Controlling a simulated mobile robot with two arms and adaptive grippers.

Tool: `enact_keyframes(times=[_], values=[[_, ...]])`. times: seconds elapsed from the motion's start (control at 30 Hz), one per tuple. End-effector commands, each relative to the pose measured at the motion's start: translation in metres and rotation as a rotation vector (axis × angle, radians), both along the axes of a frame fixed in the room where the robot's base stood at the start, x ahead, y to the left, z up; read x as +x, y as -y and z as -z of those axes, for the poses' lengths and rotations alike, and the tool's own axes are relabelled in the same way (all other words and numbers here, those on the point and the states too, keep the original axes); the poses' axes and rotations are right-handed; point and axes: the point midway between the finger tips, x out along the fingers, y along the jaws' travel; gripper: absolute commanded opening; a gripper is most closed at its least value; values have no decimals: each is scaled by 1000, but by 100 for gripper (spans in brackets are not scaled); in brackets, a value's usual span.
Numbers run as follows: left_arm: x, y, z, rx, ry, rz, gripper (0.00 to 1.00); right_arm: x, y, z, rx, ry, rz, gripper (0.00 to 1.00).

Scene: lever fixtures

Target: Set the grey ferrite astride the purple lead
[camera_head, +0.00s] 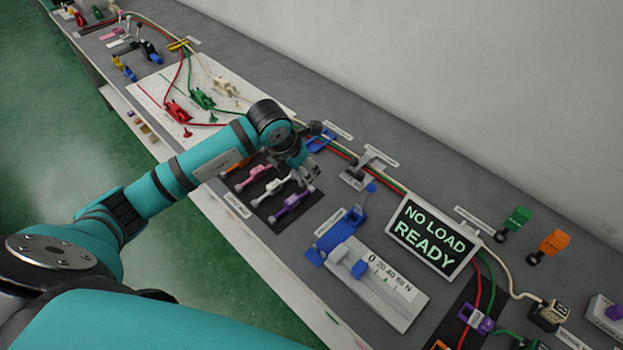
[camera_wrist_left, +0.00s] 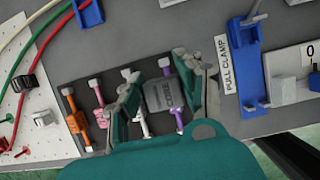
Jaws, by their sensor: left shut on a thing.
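The grey ferrite (camera_wrist_left: 160,95) is a blocky piece between the fingers of my left gripper (camera_wrist_left: 164,96) in the wrist view. It covers part of the purple lead (camera_wrist_left: 177,117), whose ends show beyond it; I cannot tell whether it touches the lead. In the head view the purple lead (camera_head: 292,202) lies at the right end of a black mat (camera_head: 270,215). My left gripper (camera_head: 304,172) is just above and behind it, and the ferrite cannot be made out there. My right gripper is out of view.
White (camera_head: 270,187), pink (camera_head: 253,178) and orange leads lie beside the purple one on the mat. A blue pull clamp (camera_head: 345,225) with a grey gauge stands to the right. The sign (camera_head: 430,236) reads "NO LOAD READY". Red, green and white cables run behind.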

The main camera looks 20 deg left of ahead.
Motion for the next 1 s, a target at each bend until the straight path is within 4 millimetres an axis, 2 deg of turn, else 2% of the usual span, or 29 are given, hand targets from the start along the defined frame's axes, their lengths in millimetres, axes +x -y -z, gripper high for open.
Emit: enact_keyframes(times=[0.47, 0.6, 1.0], values=[[4, -5, 0, -1, 0, -18, 4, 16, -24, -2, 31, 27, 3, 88], [4, -5, 1, 0, -1, -20, 4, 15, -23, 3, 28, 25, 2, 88], [3, -5, 28, -1, -2, -20, 4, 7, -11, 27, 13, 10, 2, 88]])
